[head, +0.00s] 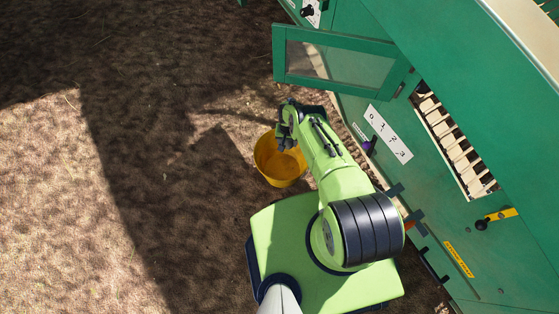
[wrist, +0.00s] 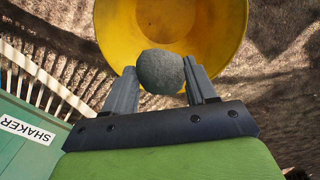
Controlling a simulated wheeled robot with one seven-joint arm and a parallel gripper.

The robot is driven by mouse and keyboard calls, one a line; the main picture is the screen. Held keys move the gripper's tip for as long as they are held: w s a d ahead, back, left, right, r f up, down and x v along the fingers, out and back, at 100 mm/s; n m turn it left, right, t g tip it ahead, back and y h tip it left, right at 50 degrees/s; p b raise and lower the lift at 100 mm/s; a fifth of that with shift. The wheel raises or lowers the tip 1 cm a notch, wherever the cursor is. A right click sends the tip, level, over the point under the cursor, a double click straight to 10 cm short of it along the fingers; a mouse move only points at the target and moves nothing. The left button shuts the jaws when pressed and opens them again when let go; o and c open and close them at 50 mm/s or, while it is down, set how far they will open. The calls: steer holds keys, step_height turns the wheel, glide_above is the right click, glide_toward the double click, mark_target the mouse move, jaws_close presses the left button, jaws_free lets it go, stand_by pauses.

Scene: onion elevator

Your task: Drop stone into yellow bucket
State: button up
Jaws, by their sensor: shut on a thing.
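A yellow bucket (head: 277,166) stands on the ground in the head view, close to the green machine. My gripper (head: 285,140) is over the bucket's upper rim area in that view. In the wrist view my gripper (wrist: 172,88) is shut on a round grey stone (wrist: 160,71), held between the two fingertips. The yellow bucket (wrist: 112,28) lies beyond the stone in the wrist view, its open mouth facing me. The stone overlaps the lower part of the bucket's opening in that view. The stone is not clearly visible in the head view.
The green machine (head: 440,60) runs along the right, with an open windowed flap (head: 335,58) sticking out above the bucket. A "SHAKER" label (wrist: 26,128) shows on green at left in the wrist view. Bare brown ground (head: 130,200) to the left is free.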

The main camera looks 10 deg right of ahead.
step_height(320, 180, down, 5)
steer(key=b, duration=0.4)
steer(key=shift+f, duration=0.1)
steer(key=o, duration=1.5)
step_height(320, 180, up, 16)
steer(key=p, duration=0.9)
